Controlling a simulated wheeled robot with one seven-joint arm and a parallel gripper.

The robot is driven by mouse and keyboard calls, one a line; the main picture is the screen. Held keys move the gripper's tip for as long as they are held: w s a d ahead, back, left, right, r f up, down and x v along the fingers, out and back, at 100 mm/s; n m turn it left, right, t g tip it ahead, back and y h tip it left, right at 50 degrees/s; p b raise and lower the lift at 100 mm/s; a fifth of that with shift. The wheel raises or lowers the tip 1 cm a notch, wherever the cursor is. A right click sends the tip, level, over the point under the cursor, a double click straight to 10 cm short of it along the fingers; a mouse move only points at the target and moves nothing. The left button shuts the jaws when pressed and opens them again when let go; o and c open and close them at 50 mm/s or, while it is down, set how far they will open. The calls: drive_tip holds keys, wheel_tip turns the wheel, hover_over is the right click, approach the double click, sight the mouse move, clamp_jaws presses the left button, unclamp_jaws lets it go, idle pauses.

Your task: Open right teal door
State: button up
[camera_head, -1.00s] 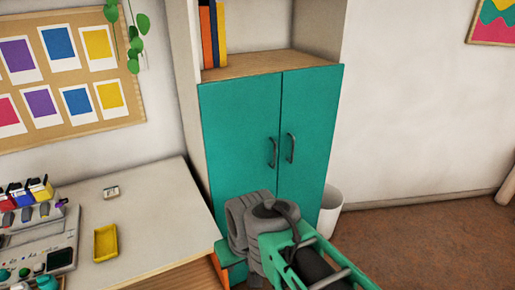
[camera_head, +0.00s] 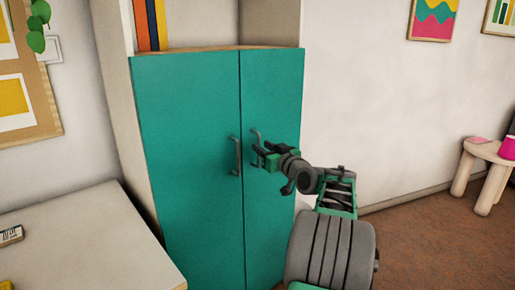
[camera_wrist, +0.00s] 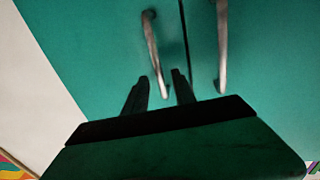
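The right teal door (camera_head: 274,90) of the cabinet is shut, flush with the left door (camera_head: 190,150). Its dark vertical handle (camera_head: 255,136) is near the seam. My gripper (camera_head: 259,155) is right in front of this handle, at its lower part. In the wrist view, which appears turned about upside down, the right door's handle (camera_wrist: 151,45) is at the left and its end lies between my two open fingers (camera_wrist: 160,88). I cannot tell whether the fingers touch it. The left door's handle (camera_wrist: 222,45) is just outside the fingers.
A pale desk (camera_head: 80,245) stands at the left beside the cabinet. Books (camera_head: 150,25) stand on the open shelf above the doors. A small round table (camera_head: 490,152) is at the far right. The floor (camera_head: 430,225) right of the cabinet is clear.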

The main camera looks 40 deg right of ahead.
drive_tip(key=shift+w+d, duration=0.15)
drive_tip(key=shift+w, duration=0.65)
drive_tip(key=shift+w+d, duration=0.1)
drive_tip(key=shift+w, duration=0.65)
drive_tip(key=shift+c, duration=0.3)
clamp_jaws()
